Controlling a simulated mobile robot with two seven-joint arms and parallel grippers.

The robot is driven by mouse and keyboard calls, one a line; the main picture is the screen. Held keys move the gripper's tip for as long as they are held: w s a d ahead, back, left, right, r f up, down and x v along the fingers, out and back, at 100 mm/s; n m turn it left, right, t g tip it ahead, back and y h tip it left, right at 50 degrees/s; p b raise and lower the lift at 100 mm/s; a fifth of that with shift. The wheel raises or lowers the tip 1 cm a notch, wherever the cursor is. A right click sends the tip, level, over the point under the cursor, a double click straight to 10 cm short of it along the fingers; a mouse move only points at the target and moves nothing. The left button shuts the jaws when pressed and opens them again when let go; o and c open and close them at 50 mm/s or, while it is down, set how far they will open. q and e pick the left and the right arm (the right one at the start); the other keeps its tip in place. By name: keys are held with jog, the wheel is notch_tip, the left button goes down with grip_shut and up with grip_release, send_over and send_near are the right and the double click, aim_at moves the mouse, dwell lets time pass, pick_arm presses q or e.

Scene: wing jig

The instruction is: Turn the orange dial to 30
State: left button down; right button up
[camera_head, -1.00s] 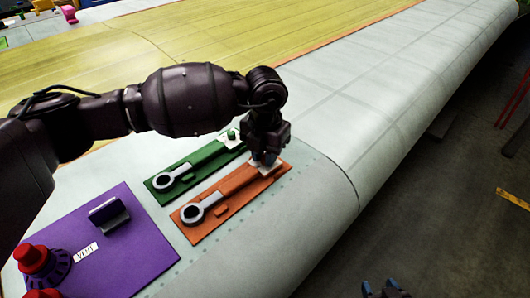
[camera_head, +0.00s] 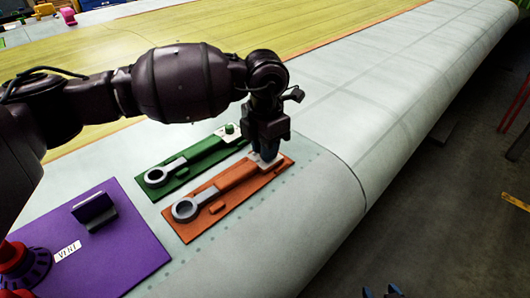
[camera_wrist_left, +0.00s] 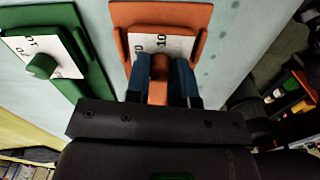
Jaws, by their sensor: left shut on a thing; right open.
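The orange dial's panel (camera_head: 228,207) lies on the white wing surface, with a grey ring (camera_head: 186,209) at its near end and a white scale plate at its far end. My left gripper (camera_head: 265,154) is over that far end. In the left wrist view the left gripper (camera_wrist_left: 160,78) is shut on the orange knob (camera_wrist_left: 161,67), with a blue finger on each side. The white scale plate (camera_wrist_left: 148,45) shows a "10" and part of another number; the rest is hidden. My right gripper (camera_head: 381,292) is open and empty at the bottom edge.
A green panel (camera_head: 180,172) of the same kind, with a green knob (camera_head: 229,129), lies just left of the orange one. A purple panel (camera_head: 115,240) with a grey handle and red knob is at the lower left. The wing's right side is clear.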

pick_arm(q)
jog(key=shift+m, duration=0.5)
jog(key=shift+m+b, duration=0.3)
jog(key=shift+b, duration=0.1)
pick_arm(e)
jog(key=shift+s+d+f, duration=0.1)
jog(key=shift+s+f, duration=0.25)
jog(key=shift+f, duration=0.25)
jog(key=shift+s+f, duration=0.35)
jog(key=shift+f, duration=0.25)
pick_arm(q)
jog(key=c, duration=1.4)
grip_release()
jog(key=o, duration=0.4)
jog(key=shift+o, duration=0.2)
pick_arm(e)
jog(key=shift+w+r, duration=0.4)
jog(key=shift+w, duration=0.15)
